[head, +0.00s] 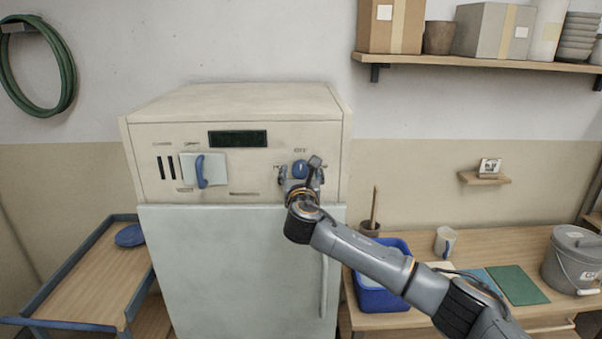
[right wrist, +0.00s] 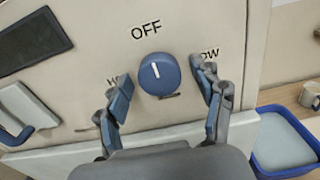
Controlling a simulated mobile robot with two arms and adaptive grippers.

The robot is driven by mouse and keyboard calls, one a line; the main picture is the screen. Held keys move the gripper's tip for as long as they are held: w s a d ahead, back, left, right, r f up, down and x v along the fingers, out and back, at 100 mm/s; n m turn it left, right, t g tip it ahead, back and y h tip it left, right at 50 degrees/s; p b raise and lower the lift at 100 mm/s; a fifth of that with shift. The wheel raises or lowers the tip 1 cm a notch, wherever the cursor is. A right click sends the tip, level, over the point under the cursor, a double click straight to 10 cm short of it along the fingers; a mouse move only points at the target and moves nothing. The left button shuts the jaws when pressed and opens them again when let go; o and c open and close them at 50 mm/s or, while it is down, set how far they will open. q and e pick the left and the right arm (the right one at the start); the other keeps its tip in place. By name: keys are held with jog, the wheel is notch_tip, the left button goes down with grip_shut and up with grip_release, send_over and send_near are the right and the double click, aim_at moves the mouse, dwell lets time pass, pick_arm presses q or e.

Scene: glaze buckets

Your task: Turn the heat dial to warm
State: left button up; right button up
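The heat dial is a round blue knob (head: 300,168) on the right of the cream front panel. In the right wrist view the dial (right wrist: 158,74) has a white mark pointing up at the word OFF. Labels to its left and right are partly hidden by my fingers; the right one ends in "OW". My right gripper (head: 300,174) is in front of the dial. In the right wrist view the right gripper (right wrist: 164,88) is open, one finger on each side of the dial, with a gap on both sides. My left gripper is not in view.
The cabinet panel (head: 240,185) also has a dark display (head: 238,139) and a blue lever (head: 201,171). A blue bin (head: 375,295) and a lidded bucket (head: 575,262) stand on the bench at right. A wooden-topped cart (head: 85,285) is at left.

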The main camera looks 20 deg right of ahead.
jog(key=c, duration=1.1)
